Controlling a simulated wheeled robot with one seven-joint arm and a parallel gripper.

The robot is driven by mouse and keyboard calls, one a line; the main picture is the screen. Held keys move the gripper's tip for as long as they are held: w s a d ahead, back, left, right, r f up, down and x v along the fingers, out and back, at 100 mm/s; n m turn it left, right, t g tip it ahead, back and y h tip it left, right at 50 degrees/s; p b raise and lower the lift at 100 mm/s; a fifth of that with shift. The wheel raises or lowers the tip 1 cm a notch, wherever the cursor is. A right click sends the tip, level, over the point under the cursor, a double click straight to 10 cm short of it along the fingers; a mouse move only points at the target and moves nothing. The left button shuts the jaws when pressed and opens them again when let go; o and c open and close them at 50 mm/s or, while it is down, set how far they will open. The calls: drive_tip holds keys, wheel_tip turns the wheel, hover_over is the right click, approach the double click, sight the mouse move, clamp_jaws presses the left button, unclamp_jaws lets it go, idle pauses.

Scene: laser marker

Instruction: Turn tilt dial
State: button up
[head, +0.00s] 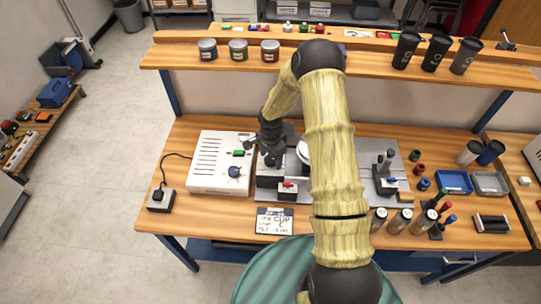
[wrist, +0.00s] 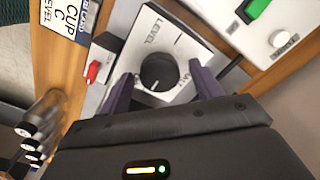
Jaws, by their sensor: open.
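The tilt dial (wrist: 158,72) is a round black knob on a pale plate marked "LEVEL" and "MAX". It sits between the two dark fingers of my gripper (wrist: 158,85) in the wrist view, with space showing on both sides. My gripper is open, and I cannot tell whether either finger touches the dial. In the head view my gripper (head: 266,143) points down over the dial (head: 270,160), partly covering it. A card (wrist: 68,18) reading "CUP C" and "LEVEL" lies on the bench; it also shows in the head view (head: 274,221).
A red switch (wrist: 93,71) stands close beside the dial plate. Several cans (head: 401,220) stand at the right front.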

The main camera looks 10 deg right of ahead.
drive_tip(key=c, duration=1)
